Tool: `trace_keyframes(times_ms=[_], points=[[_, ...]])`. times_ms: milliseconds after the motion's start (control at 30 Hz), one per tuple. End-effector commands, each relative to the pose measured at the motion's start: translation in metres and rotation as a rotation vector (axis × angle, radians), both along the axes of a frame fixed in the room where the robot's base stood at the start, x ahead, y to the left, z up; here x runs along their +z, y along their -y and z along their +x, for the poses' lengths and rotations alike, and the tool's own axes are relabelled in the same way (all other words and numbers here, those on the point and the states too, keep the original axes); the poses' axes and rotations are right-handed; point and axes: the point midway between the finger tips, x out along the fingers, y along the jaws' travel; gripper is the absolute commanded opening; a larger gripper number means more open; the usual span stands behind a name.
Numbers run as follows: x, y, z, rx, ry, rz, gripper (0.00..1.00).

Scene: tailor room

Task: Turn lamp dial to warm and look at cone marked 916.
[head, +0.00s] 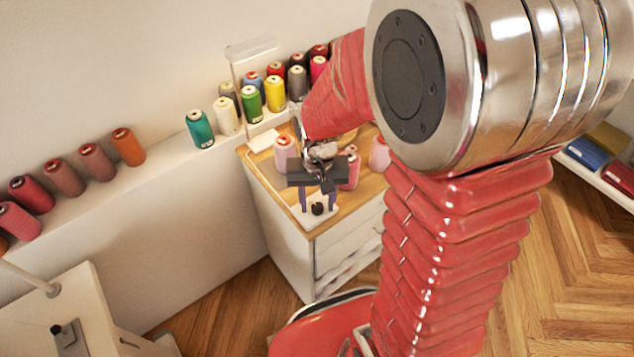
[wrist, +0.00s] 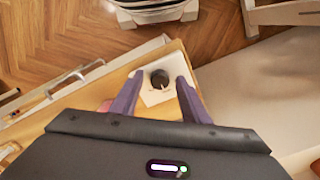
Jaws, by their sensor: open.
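The black lamp dial (head: 318,208) stands on a white base plate (head: 330,216) at the cabinet's front corner. In the wrist view the dial (wrist: 160,79) sits between my two purple fingers; its setting is too small to read. My gripper (head: 318,201) is open and empty, pointing down with a finger on either side of the dial; I cannot tell whether they touch it. Pink cones stand behind my gripper on the cabinet: one at left (head: 284,154), one close behind the right finger (head: 352,168), one farther right (head: 380,153). No number 916 is readable on any cone.
The wooden cabinet top (head: 262,168) is small and crowded. A white lamp-like frame (head: 250,47) rises behind it among several coloured cones. More cones line the ledge (head: 160,170) at left. My arm hides the right side. Herringbone floor (head: 215,297) lies open in front.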

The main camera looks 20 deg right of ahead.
Motion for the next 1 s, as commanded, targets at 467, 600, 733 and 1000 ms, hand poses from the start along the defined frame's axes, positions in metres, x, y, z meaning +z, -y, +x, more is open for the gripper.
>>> trace_keyframes(times_ms=[467,600,733,1000], points=[[0.068,0.0,0.001,0.0,0.007,0.0,0.42],[0.092,0.0,0.001,0.0,0.006,0.0,0.42],[0.113,0.0,0.001,0.0,0.005,0.0,0.42],[0.131,0.0,0.0,0.0,0.002,0.0,0.42]])
